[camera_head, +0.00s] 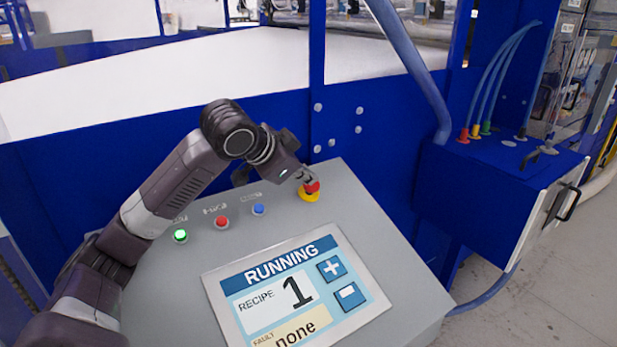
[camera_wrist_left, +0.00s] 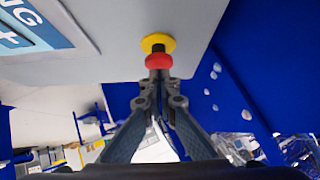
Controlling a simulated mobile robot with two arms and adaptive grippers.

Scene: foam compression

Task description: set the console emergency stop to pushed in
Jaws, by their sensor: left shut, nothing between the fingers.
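The emergency stop is a red mushroom button (camera_head: 312,187) on a yellow base (camera_head: 309,196), at the far right corner of the grey console (camera_head: 372,237). My left gripper (camera_head: 305,178) is shut and empty, with its fingertips at the red button. In the left wrist view the red button (camera_wrist_left: 158,61) stands out from its yellow base (camera_wrist_left: 158,42), and the closed fingertips (camera_wrist_left: 158,76) are right at its face. I cannot tell whether they touch. The console screen (camera_head: 296,290) reads RUNNING, recipe 1, fault none. My right gripper is not in view.
A lit green button (camera_head: 180,236), a red button (camera_head: 221,222) and a blue button (camera_head: 258,210) sit in a row left of the emergency stop. A blue machine wall (camera_head: 345,130) rises behind the console. A blue box with cables (camera_head: 500,170) stands at the right.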

